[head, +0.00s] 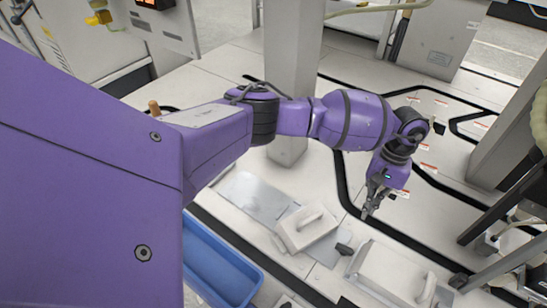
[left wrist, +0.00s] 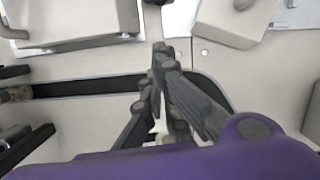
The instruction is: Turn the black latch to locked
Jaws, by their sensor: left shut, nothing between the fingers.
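A small black latch (head: 344,249) lies on the light deck between two pale lidded covers in the head view. A dark piece at the top edge of the left wrist view (left wrist: 157,2) seems to be the same latch, mostly cut off. I cannot tell its locked or unlocked position. My left gripper (head: 366,213) points down over the deck, beyond the latch and apart from it. Its fingers are together and empty in the left wrist view (left wrist: 160,52). My right gripper is not in view.
A left cover (head: 306,230) and a right cover (head: 398,274), both with raised handles, flank the latch. A blue bin (head: 215,262) is at the lower left. A pale column (head: 291,75) stands behind my left arm. Black strips cross the deck.

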